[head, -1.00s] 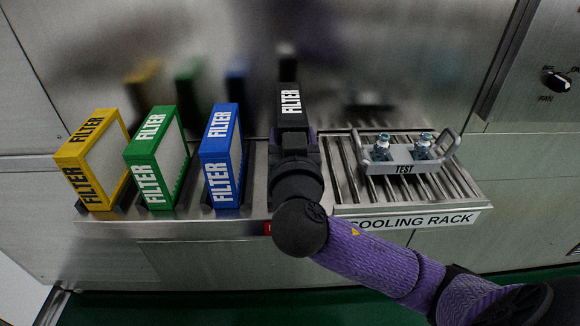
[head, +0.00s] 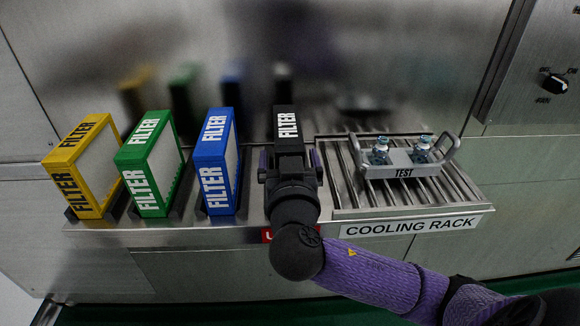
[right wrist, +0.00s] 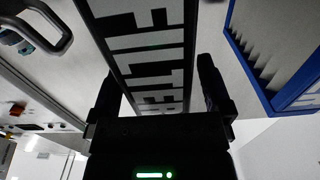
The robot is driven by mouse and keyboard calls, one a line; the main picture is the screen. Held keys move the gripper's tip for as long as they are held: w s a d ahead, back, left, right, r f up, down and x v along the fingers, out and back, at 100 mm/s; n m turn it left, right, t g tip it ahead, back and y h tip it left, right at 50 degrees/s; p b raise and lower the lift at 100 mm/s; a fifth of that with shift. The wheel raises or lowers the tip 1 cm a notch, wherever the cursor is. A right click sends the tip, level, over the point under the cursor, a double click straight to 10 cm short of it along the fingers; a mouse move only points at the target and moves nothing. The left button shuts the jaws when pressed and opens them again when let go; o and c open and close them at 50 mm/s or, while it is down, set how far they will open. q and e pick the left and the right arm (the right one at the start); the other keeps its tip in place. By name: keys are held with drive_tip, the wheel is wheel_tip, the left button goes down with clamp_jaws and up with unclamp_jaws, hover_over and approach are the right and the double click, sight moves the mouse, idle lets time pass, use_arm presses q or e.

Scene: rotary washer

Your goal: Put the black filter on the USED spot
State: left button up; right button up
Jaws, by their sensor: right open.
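The black filter (head: 286,124) stands upright on the steel shelf, right of the blue filter. My right gripper (head: 290,165) is at its near side and hides its lower front. In the right wrist view the black filter (right wrist: 150,50) stands between the two open fingers of the gripper (right wrist: 163,90), with clear gaps beside it. A red label (head: 266,236), mostly covered by my right arm, is on the shelf's front edge below the black filter; its text cannot be read in full. My left gripper is not in view.
Blue (head: 215,165), green (head: 150,170) and yellow (head: 84,170) filters stand in slots to the left. The cooling rack (head: 350,205) on the right holds a TEST carrier (head: 403,170) with two vials. A steel wall rises behind.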

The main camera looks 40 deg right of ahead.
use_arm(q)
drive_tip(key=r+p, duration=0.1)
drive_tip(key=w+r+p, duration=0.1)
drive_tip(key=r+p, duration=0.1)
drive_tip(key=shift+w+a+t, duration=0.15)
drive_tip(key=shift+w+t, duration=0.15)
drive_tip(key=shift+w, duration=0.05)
use_arm(e)
drive_tip(key=v, duration=1.2)
